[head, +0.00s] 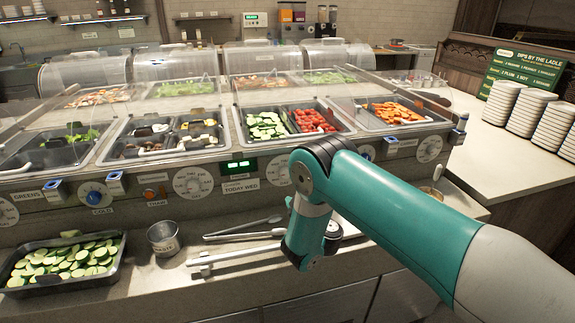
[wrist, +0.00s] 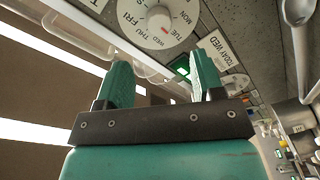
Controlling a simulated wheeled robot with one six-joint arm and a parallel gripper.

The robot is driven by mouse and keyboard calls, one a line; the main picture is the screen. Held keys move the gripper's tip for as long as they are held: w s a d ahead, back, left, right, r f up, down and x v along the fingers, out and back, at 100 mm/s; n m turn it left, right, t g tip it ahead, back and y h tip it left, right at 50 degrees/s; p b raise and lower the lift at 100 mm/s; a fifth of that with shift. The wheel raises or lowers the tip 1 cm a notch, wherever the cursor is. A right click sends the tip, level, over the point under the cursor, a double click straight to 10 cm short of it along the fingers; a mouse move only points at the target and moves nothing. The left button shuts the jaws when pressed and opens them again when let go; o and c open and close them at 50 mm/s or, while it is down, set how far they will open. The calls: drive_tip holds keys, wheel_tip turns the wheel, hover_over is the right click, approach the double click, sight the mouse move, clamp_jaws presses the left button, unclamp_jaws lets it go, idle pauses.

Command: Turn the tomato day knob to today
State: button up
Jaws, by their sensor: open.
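A round white day knob (wrist: 158,18) fills the top of the wrist view, with day names MON to FRI around its ring. Its red mark lies near TUE and WED. In the head view a dial (head: 276,172) right of the TODAY WED sign (head: 240,186) is partly covered by my arm; it seems to be this knob. Its name label is not readable. The sign also shows in the wrist view (wrist: 222,52). My gripper (wrist: 160,62) is open and empty, its two teal fingers apart, short of the knob. In the head view my arm hides the fingers.
Other dials (head: 192,181) sit along the counter front, with a blue knob (head: 95,194) at left. A tray of cucumber slices (head: 110,272), a metal cup (head: 163,238) and tongs (head: 245,228) lie on the ledge below. Food bins (head: 240,130) stand above.

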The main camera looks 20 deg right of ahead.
drive_tip(key=w+p, duration=0.4)
drive_tip(key=w, duration=0.4)
drive_tip(key=shift+w+a, duration=0.3)
drive_tip(key=shift+a, duration=0.15)
drive_tip(key=c, duration=0.9)
drive_tip(key=shift+c, duration=0.2)
